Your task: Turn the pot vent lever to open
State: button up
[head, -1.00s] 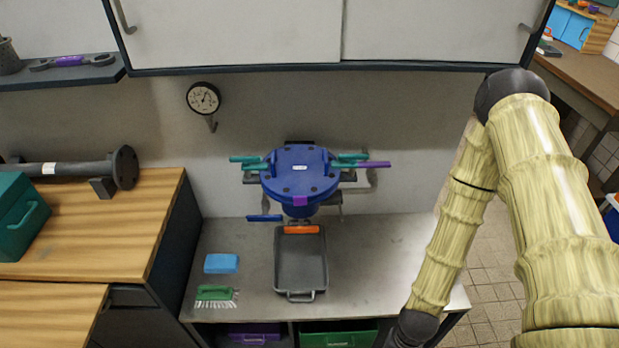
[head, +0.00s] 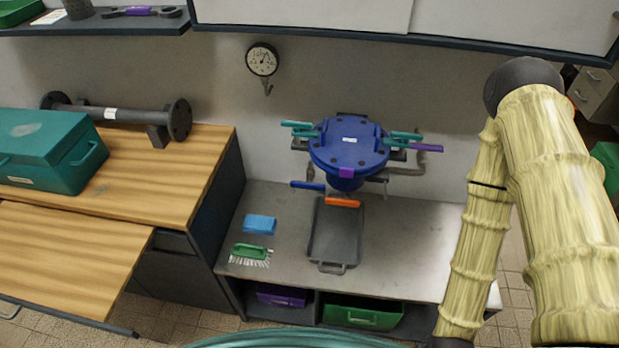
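The blue pot (head: 348,146) with a bolted round lid is mounted against the back wall above the grey bench. Teal handles (head: 298,126) stick out at its left, and another teal handle (head: 405,136) is at its right. A purple lever (head: 426,147) points right beyond it. A blue lever (head: 308,186) is below left, and an orange lever (head: 342,201) is below the pot, over the tray. No readable label shows which is the vent lever. My gripper is out of view; my arm hangs at the right, apart from the pot.
A dark tray (head: 334,248) lies on the bench (head: 410,260) under the pot. A blue sponge (head: 259,224) and green brush (head: 250,252) lie left of it. A teal toolbox (head: 45,157) stands on the wooden counter. Cabinets (head: 300,12) overhang the back; the bench's right side is clear.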

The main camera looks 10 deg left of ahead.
aim_at(308, 184)
jog(key=z, duration=0.55)
jog(key=k, duration=1.05)
jog(key=u, duration=1.1)
